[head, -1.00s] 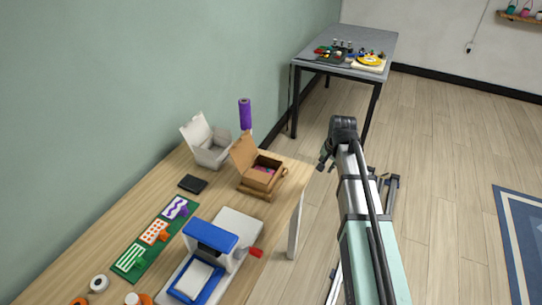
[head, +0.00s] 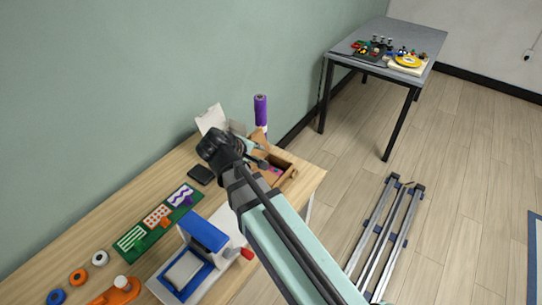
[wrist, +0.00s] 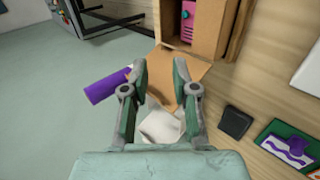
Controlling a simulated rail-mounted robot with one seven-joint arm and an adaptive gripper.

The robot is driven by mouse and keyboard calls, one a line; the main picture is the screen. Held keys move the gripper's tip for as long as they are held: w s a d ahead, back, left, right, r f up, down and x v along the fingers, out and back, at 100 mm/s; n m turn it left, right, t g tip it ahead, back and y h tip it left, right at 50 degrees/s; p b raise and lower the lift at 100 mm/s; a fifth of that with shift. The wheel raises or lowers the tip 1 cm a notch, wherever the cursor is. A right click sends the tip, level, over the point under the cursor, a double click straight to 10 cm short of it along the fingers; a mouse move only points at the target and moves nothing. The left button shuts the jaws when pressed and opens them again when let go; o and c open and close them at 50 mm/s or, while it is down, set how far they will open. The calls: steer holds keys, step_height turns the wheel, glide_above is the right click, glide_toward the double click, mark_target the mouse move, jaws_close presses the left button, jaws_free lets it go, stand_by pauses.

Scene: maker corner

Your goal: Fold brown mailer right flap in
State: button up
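The brown mailer (head: 283,163) stands open at the bench's far right end, partly hidden behind my arm in the head view. In the wrist view the brown mailer (wrist: 207,22) is at the top, with a pink item inside. Its large brown lid panel (wrist: 174,72) reaches down between and behind my fingers. I cannot clearly make out the right flap. My gripper (wrist: 161,68) is open, its two fingers apart above the lid panel. I cannot tell whether they touch it. In the head view my gripper is mostly hidden by my arm.
A white open box (head: 211,118) and a purple roll (head: 260,108) stand close by the mailer. A black pad (head: 201,174), a green mat (head: 158,220) and a blue-white press (head: 200,245) are on the bench. A grey table (head: 365,72) stands behind.

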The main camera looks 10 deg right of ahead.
steer(key=p+x, duration=0.4)
steer(key=x, duration=1.3)
steer(key=shift+d+f, duration=0.1)
steer(key=shift+f, duration=0.05)
jaws_close()
